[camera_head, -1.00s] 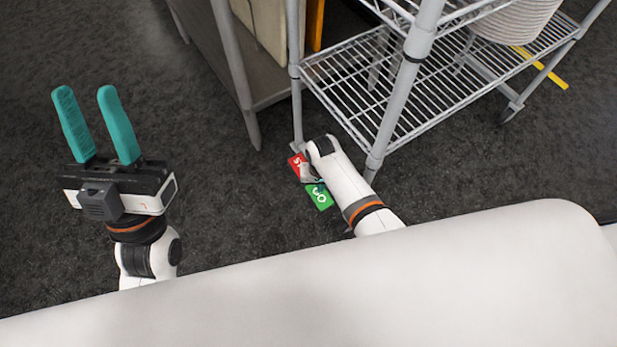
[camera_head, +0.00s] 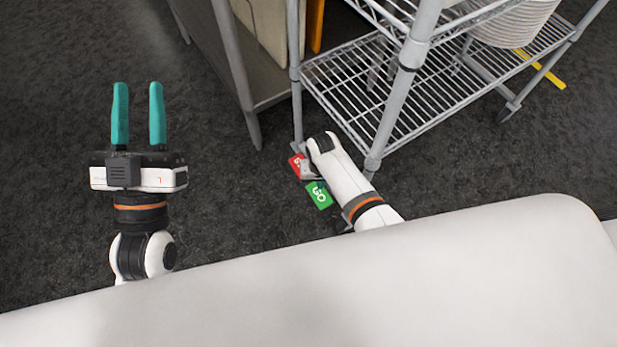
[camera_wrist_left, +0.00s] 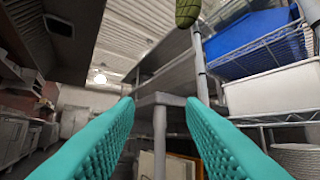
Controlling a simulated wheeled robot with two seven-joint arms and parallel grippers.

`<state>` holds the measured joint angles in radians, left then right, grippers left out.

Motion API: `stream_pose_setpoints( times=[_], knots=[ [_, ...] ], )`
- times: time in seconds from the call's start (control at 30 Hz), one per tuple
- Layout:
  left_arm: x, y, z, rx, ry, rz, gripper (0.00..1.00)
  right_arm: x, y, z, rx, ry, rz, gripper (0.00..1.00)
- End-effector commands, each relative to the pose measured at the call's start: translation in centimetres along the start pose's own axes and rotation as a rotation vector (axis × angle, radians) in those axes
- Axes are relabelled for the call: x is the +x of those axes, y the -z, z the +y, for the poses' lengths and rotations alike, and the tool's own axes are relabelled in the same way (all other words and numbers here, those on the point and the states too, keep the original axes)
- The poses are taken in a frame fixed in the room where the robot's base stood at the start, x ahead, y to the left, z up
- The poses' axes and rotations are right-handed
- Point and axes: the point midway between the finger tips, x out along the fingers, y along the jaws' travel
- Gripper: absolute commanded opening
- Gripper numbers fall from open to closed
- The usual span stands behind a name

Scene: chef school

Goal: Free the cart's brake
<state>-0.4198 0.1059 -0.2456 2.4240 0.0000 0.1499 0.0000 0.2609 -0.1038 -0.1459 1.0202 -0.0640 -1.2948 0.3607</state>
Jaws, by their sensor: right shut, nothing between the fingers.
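The wire-shelf cart (camera_head: 395,118) stands at the upper right. At the foot of its near-left post is a brake pedal with a red part (camera_head: 296,165) with partly hidden lettering and a green part (camera_head: 320,195) marked GO. My right gripper (camera_head: 311,172) is down at the pedal, between the red and green parts, pointing away from the head camera. It is shut with nothing in it; its fingertips are mostly hidden, so contact with the pedal cannot be told. My left gripper (camera_head: 138,88) is open and empty above the floor at the left, its teal fingers apart.
A grey table (camera_head: 232,75) with boards on its lower shelf stands left of the cart. White bowls (camera_head: 515,25) sit on the cart. A blue bin (camera_wrist_left: 250,38) shows in the left wrist view. The dark floor around my left gripper is clear.

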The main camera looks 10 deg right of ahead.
Motion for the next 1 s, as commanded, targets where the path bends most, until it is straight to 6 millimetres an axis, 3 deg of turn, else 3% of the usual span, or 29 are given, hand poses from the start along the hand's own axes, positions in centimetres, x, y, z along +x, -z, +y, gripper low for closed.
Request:
stream_pose_setpoints(
  times=[0.7,1.0],
  knots=[
    [-1.2,5.4,0.9,0.014,-0.019,0.383,0.36,-1.5,0.0,0.0,0.0,0.0,0.0,0.0],
    [-1.6,6.0,1.0,0.015,-0.021,0.421,0.36,-1.5,0.0,0.0,0.0,0.0,-0.001,0.0]
  ],
)
